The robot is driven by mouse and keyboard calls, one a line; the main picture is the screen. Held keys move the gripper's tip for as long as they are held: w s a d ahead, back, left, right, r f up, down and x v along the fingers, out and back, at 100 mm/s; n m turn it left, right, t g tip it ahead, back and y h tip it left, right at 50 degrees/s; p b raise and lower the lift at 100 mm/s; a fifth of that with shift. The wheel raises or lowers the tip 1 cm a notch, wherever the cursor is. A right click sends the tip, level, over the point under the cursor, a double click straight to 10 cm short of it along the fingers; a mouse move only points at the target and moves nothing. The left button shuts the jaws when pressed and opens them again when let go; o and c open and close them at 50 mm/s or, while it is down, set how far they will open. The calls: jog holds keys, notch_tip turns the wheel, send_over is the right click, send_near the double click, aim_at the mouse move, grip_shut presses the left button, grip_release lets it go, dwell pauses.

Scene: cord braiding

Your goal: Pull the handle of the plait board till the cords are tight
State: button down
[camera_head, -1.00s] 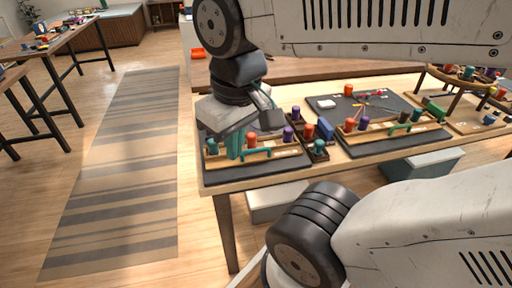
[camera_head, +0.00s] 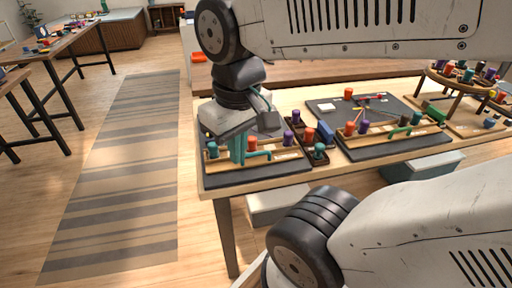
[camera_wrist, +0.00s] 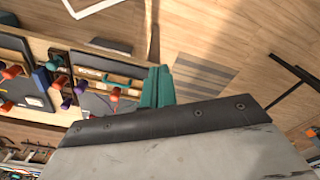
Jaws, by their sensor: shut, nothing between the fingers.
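The plait board, a dark mat (camera_head: 222,178) with a wooden bar (camera_head: 285,154) along its front, lies at the left end of the table. A green-teal handle (camera_head: 260,154) stands on the bar, and bobbins such as a teal one (camera_head: 212,150) and a purple one (camera_head: 288,137) stand beside it. My gripper (camera_head: 238,158) points down at the bar, immediately left of the handle; its teal fingers are together and empty. I cannot tell whether they touch the handle. The closed fingers also show in the wrist view (camera_wrist: 158,88).
A second dark board (camera_head: 400,147) with its own green handle (camera_head: 398,132) and bobbins lies to the right. Coloured cords (camera_head: 370,110) lie on a mat behind it. A round wooden stand (camera_head: 455,84) with bobbins is farther right. A striped rug (camera_head: 120,170) covers open floor at left.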

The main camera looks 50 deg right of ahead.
jog(key=w+d+f+m+g, duration=0.3)
jog(key=w+d+f+m, duration=0.1)
jog(key=w+d, duration=0.55)
jog(key=m+y, duration=0.2)
send_over(255, 142)
jog(key=w, duration=0.1)
notch_tip(255, 142, down, 7)
jog(key=shift+g, duration=0.3)
jog(key=x, duration=0.9)
jog(key=shift+d+f, duration=0.15)
jog(key=shift+s+a, duration=0.75)
jog(key=shift+s, duration=0.35)
jog(key=shift+s+a, duration=0.8)
jog(key=shift+s, duration=0.3)
jog(key=v, duration=1)
jog(key=shift+w+d, duration=0.15)
jog(key=shift+w, duration=0.05)
